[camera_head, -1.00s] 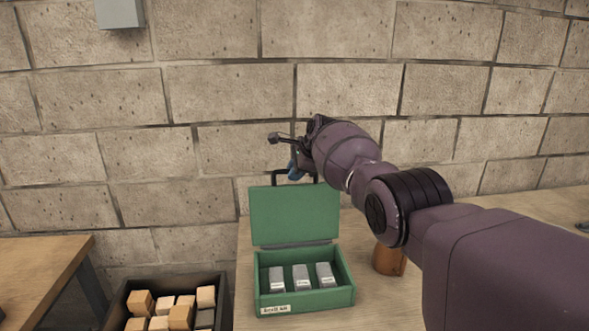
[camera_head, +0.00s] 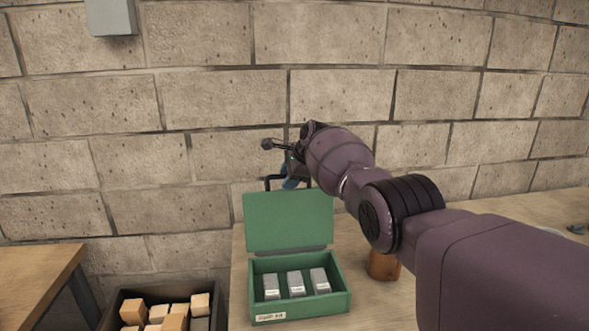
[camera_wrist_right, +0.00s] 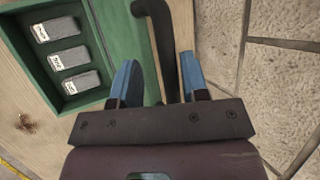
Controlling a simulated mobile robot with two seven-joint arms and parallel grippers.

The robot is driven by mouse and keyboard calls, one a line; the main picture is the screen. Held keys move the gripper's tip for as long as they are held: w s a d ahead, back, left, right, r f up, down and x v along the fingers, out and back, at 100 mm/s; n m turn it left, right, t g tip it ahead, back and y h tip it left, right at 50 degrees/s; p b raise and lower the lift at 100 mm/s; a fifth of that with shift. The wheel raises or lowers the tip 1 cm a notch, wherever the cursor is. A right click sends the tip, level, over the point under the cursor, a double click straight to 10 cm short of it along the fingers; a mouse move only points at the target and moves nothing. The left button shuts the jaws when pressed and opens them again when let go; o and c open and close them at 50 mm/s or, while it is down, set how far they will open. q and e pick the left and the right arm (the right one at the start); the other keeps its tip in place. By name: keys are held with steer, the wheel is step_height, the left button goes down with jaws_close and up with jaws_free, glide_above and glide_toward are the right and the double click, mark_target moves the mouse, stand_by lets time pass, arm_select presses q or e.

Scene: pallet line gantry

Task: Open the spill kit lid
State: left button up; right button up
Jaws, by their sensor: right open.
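The green spill kit (camera_head: 262,312) stands on the wooden table with a label on its front. Its lid (camera_head: 288,220) stands up, open, at the back of the box. Several grey labelled packs (camera_head: 295,283) lie inside, and they also show in the right wrist view (camera_wrist_right: 70,57). A black lid handle (camera_wrist_right: 162,40) runs between the blue fingers of my right gripper (camera_wrist_right: 155,78) in the right wrist view. The fingers are apart, one on each side of the handle. In the head view this gripper (camera_head: 290,178) is at the lid's top edge, partly hidden by its own wrist. My left gripper is not in view.
A dark crate (camera_head: 113,304) of wooden blocks stands left of the table. A brown object (camera_head: 383,266) stands right of the kit, partly behind my arm. A brick wall (camera_head: 220,100) rises close behind. Another wooden table (camera_head: 35,280) is at the left.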

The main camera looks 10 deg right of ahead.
steer(key=shift+p+v, duration=0.45)
steer(key=shift+v, duration=0.75)
steer(key=b+v, duration=0.1)
steer(key=v, duration=0.7)
steer(key=shift+d+r, duration=0.1)
